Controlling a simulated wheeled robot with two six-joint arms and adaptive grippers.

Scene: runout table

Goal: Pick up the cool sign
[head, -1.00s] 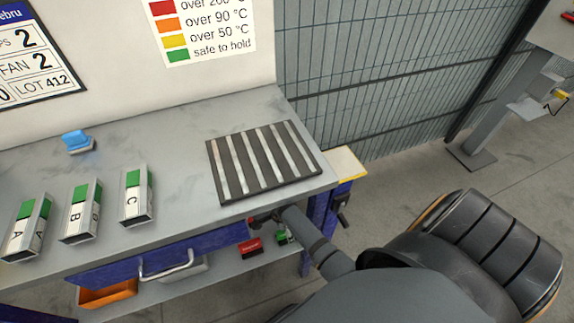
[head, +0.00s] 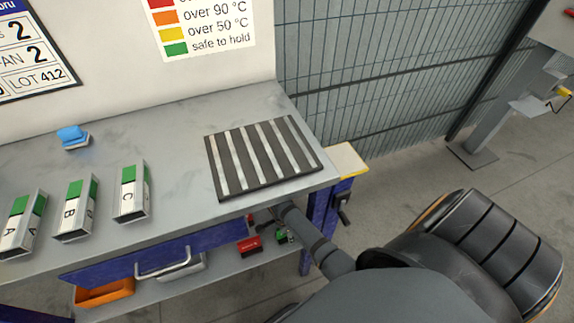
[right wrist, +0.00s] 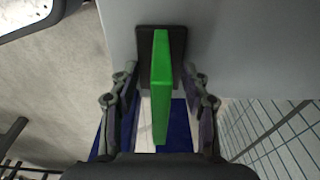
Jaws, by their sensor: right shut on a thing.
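A green sign (right wrist: 160,85) on a dark base (right wrist: 146,58) stands between the fingers of my right gripper (right wrist: 160,113) in the right wrist view. The gripper is shut on it. No writing on its face can be read. In the head view, a small green piece (head: 281,237) shows below the table's front edge, beside my right arm; it looks like the same sign. The table edge and arm hide most of my right gripper there. My left gripper is in neither view.
A red sign (head: 249,244) stands on the lower shelf, left of the green one. A striped rack (head: 212,170) lies on the table's right end. Blocks A (head: 20,225), B (head: 75,212) and C (head: 131,192) and a blue item (head: 72,135) are farther left. A drawer (head: 120,263) hangs below.

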